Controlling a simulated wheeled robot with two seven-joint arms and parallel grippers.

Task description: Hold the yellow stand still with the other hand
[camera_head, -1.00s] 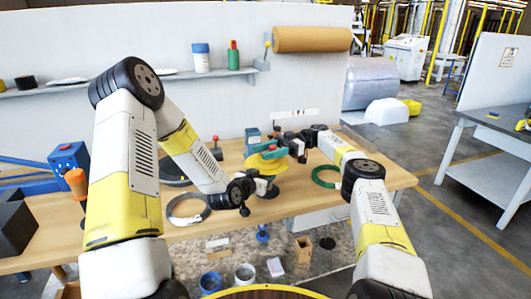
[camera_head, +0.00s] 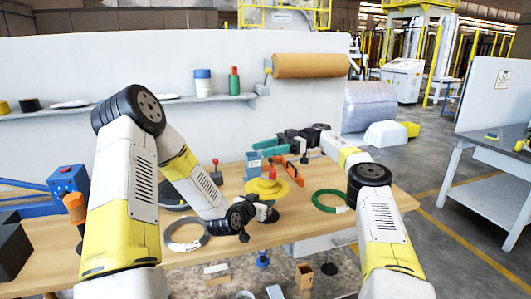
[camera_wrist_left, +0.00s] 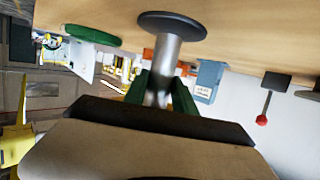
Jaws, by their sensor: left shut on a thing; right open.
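The yellow stand (camera_head: 279,191) is upright on the table, with a round yellow plate, a red top and a dark round base. My left gripper (camera_head: 266,210) is at its post, below the plate. In the left wrist view, which is upside down, the green fingers are shut on the metal post (camera_wrist_left: 168,68), close to the dark base disc (camera_wrist_left: 172,25). My right gripper (camera_head: 267,147) is open and empty, with teal fingers pointing left, above and behind the stand and apart from it.
A green coil (camera_head: 318,204) lies right of the stand and a grey coil (camera_head: 170,240) to its left. A blue box (camera_head: 253,165) and an orange-handled tool (camera_head: 296,173) are behind it. A red-knobbed lever (camera_head: 215,176) stands at the back left.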

